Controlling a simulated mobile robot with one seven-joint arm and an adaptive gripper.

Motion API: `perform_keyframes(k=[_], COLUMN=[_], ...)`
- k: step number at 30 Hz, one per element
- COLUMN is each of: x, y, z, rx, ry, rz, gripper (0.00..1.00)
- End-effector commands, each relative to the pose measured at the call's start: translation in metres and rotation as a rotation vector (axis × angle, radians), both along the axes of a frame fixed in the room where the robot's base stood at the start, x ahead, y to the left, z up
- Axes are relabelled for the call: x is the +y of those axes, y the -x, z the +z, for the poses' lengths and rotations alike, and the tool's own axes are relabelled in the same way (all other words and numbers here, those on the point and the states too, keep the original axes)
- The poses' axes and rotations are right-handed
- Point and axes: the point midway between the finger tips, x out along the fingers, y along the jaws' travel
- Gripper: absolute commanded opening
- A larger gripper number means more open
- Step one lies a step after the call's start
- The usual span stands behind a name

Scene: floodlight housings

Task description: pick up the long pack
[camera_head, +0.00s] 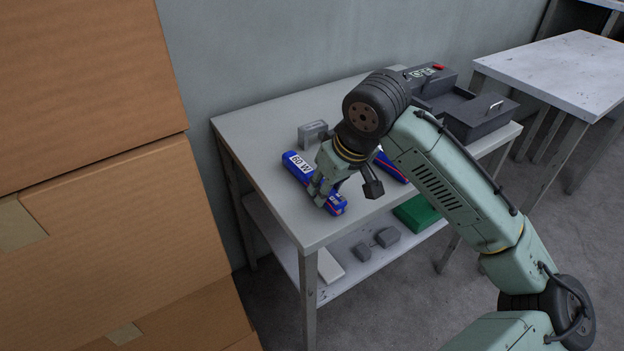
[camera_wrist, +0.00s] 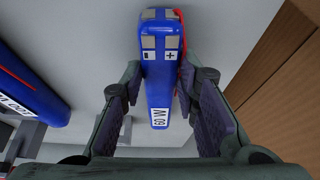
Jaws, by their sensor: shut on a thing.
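A blue pack (camera_head: 297,166) marked 60 W lies at the near left part of the metal table, with red and white at its near end. My gripper (camera_head: 322,190) reaches down over it and is shut on it, nearer the front end. In the wrist view the same pack (camera_wrist: 161,75) runs between the two fingers (camera_wrist: 160,112), its end with plus and minus marks at the top. A second blue pack (camera_head: 391,167) lies to the right, partly hidden by my arm; it also shows in the wrist view (camera_wrist: 28,92). I cannot tell whether the held pack touches the table.
A small grey block (camera_head: 312,134) stands behind the held pack. A dark open housing (camera_head: 480,117) sits at the table's right end. The lower shelf holds a green box (camera_head: 415,212) and grey blocks (camera_head: 387,236). Cardboard boxes (camera_head: 120,210) stand left; another table (camera_head: 560,70) stands right.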

Motion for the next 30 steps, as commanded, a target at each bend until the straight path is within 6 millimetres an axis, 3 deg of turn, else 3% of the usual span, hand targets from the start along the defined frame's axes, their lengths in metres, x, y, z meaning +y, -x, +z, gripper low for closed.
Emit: perform_keyframes(k=[8,20,28,30], x=[0.000,0.000,0.001,-0.011], y=[0.000,0.000,-0.001,0.008], z=[0.000,0.005,0.036,0.036], rx=[0.000,-0.002,-0.006,-0.003], ry=[0.000,0.000,-0.001,-0.003], rz=[0.000,0.001,0.001,-0.003], gripper=[0.00,0.00,0.00,0.00])
